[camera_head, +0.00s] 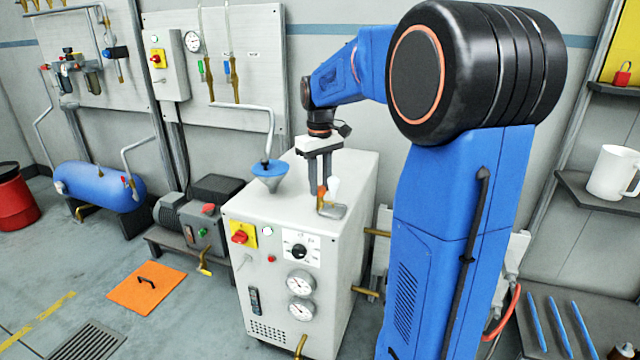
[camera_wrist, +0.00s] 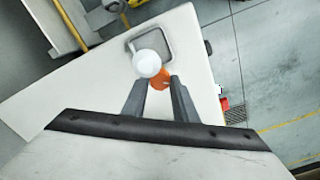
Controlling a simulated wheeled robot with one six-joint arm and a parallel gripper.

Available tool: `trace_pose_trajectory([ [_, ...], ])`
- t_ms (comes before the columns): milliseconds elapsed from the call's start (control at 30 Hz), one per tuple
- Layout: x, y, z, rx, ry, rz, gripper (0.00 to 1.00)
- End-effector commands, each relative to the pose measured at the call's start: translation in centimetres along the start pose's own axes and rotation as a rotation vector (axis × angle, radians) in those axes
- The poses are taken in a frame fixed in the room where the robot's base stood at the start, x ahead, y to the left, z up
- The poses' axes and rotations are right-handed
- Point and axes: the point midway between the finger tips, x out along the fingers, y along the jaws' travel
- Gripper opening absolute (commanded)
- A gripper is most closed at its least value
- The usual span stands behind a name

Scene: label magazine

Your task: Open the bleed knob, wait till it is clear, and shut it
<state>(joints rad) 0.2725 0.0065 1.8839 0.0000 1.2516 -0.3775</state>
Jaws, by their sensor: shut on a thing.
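The bleed knob (camera_wrist: 161,79) appears as an orange piece between my fingertips in the wrist view. In the head view the orange knob (camera_head: 321,192) is a small spot at the top of the white cabinet (camera_head: 345,170). My gripper (camera_head: 318,184) points down over the cabinet top with its two fingers at the knob; it also shows in the wrist view (camera_wrist: 158,82). It is shut on the knob, whose turn angle I cannot tell. A white rounded part (camera_wrist: 147,63) sits right beside the knob. No liquid is visible to me.
A bent metal piece (camera_head: 331,211) is beside the knob on the cabinet top. A blue funnel (camera_head: 268,174) stands at the cabinet's left, with a pipe above it. The cabinet front has a red switch (camera_head: 240,237) and gauges (camera_head: 301,283). An orange mat (camera_head: 147,288) lies on the floor.

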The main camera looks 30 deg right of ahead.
Motion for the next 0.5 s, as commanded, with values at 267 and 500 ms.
trace_pose_trajectory([
  [267, -0.1, 0.04, -0.08, -0.034, 0.003, 0.001, 0.04],
  [500, -0.11, 0.04, -0.08, -0.035, 0.003, 0.001, 0.04],
])
